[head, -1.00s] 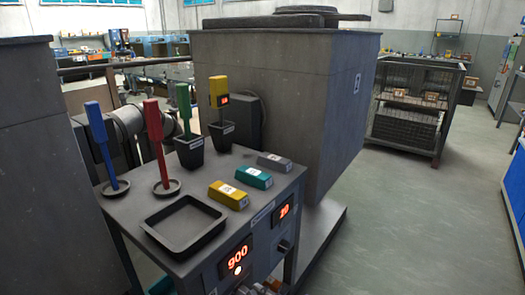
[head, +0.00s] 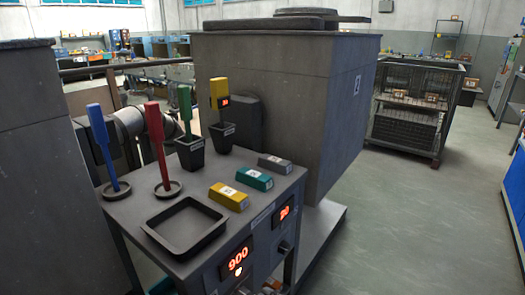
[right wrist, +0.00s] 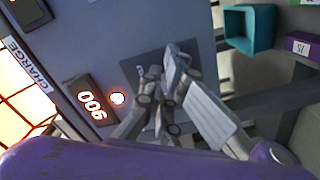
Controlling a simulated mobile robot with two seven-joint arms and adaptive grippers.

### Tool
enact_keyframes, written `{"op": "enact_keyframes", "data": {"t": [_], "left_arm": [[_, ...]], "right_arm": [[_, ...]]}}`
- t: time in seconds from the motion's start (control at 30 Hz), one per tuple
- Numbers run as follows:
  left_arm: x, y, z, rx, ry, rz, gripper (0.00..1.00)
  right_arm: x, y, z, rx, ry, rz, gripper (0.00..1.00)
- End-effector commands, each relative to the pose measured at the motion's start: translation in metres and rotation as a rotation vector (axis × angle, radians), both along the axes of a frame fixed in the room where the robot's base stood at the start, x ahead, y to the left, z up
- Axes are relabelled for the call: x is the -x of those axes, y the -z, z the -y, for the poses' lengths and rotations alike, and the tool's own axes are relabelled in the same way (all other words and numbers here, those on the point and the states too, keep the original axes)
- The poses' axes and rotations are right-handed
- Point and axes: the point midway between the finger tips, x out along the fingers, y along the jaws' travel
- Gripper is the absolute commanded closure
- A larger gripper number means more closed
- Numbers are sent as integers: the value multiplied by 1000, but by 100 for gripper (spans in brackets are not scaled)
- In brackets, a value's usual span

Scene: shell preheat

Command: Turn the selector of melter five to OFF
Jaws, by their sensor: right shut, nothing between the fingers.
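The control panel shows on the front of a grey cart (head: 215,277) in the head view, with a lit 900 display (head: 236,262) and a lit 20 display (head: 283,214). A small dark knob (head: 284,248) sits below the 20 display. The fingers hide most of the plate, and I cannot make out a selector there. No melter number is readable.
On the cart top stand a black tray (head: 150,222), blue (head: 100,135), red (head: 155,130) and green (head: 185,105) handled tools, and several coloured bars (head: 228,195). A large grey housing (head: 300,100) stands behind. The floor at right (head: 420,220) is clear.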

Motion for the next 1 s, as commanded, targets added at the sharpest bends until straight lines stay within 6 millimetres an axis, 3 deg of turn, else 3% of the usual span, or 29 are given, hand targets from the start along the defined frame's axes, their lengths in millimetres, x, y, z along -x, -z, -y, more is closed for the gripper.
{"op": "enact_keyframes", "data": {"t": [0.23,0.57,0.73,0.87,1.0], "left_arm": [[1,-7,-1,-1,-2,0,60],[4,-7,-1,-2,-2,-4,60],[4,-6,-1,-2,-2,-5,81],[3,-6,-1,-1,-3,-3,98],[2,-6,0,0,-4,-1,100]], "right_arm": [[17,0,23,2,0,1,100],[21,0,28,1,0,0,100],[31,9,30,-19,32,-34,100],[66,36,42,-93,159,-159,100],[134,79,72,-204,405,-400,100]]}}
